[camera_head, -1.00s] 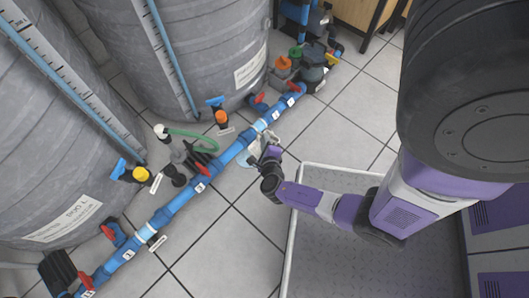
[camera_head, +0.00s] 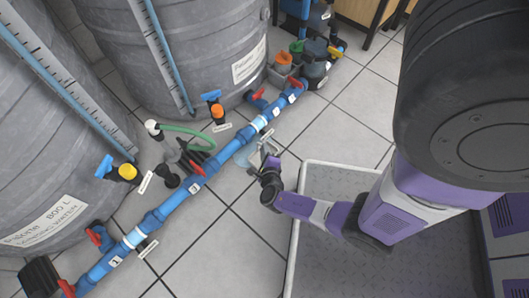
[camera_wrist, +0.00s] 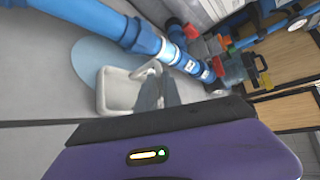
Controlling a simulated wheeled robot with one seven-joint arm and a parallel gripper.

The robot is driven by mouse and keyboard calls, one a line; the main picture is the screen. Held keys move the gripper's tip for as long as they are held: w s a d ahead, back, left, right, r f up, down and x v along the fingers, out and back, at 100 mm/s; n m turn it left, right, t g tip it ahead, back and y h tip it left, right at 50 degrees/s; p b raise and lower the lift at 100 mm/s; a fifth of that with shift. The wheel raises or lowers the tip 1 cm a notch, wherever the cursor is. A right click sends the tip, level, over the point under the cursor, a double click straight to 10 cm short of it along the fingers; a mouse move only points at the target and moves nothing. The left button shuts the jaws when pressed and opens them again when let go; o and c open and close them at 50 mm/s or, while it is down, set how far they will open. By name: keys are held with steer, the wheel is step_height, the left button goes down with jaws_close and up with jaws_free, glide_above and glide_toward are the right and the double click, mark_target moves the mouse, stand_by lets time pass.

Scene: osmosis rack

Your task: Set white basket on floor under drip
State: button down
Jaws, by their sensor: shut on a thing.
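The white basket (camera_wrist: 118,93) is a small pale tub in the wrist view, partly hidden by my gripper's fingers. My gripper (camera_wrist: 156,88) is shut on its rim or handle at the right side. In the head view, my gripper (camera_head: 267,162) is beside the blue pipe (camera_head: 225,152), and little of the basket shows. A round bluish wet patch (camera_wrist: 88,58) lies on the floor behind and left of the basket; it also shows in the head view (camera_head: 243,160). I cannot tell whether the basket touches the floor.
Two large grey tanks (camera_head: 190,50) stand behind the pipe, with valves and a green hose (camera_head: 185,132) close by. A grey tray-like platform with a pale rim (camera_head: 292,250) lies under my arm. Tiled floor (camera_head: 225,240) is open in front of the pipe.

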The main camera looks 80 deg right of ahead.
steer(key=shift+f, duration=0.1)
steer(key=c, duration=1.5)
jaws_free()
steer(key=p+v, duration=0.6)
steer(key=v, duration=0.6)
steer(key=shift+p, duration=0.3)
